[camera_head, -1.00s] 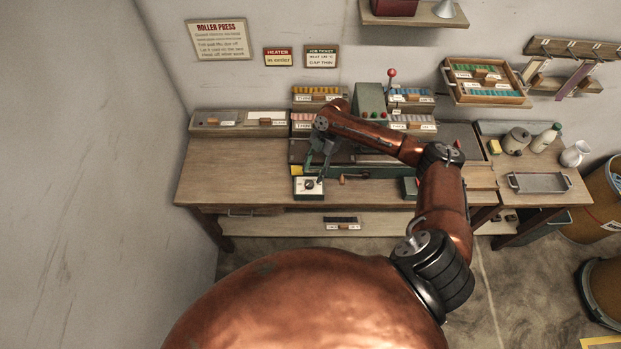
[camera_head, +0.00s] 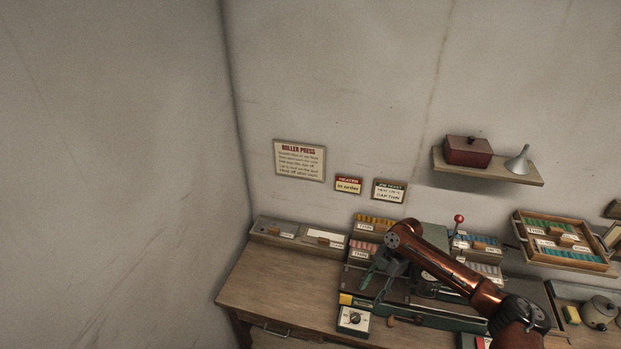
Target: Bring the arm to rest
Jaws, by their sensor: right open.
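My right arm (camera_head: 455,273) comes in from the lower right and reaches over the bench. My right gripper (camera_head: 375,287) hangs from its end, pointing down with its fingers apart. I see nothing between the fingers. It is above the left part of the roller press (camera_head: 420,317), behind a box with a dial (camera_head: 354,319). I cannot tell whether a fingertip touches anything. My left gripper is not in view.
The wooden bench (camera_head: 275,290) has bare room at its left, beside the wall. Racks of coloured strips (camera_head: 375,223) stand behind the arm, near a red-knobbed lever (camera_head: 459,219). A shelf (camera_head: 490,168) with a red box and a funnel hangs above. A strip tray (camera_head: 562,240) is at right.

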